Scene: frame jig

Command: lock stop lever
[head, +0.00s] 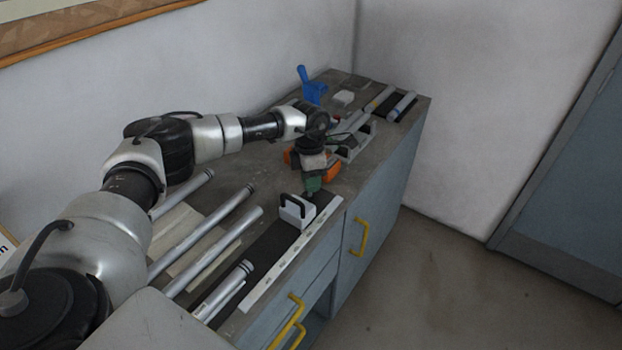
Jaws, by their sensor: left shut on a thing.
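My left arm reaches in from the left over the bench. My left gripper (313,178) points down near the bench's front edge, shut on a small green part (313,185). Whether this green part is the stop lever I cannot tell, as the gripper hides most of it. Just to its front left, a white block with a black handle (297,211) sits beside a pale strip with marks (290,258). An orange piece (331,172) shows beside the gripper, partly hidden by it. My right gripper is not in view.
Several metal tubes (213,250) lie on the bench's left part. At the back stand a blue upright piece (312,88), a small white block (344,98) and more tubes (402,106). Yellow handles (361,237) stick out of the bench front. The floor to the right is clear.

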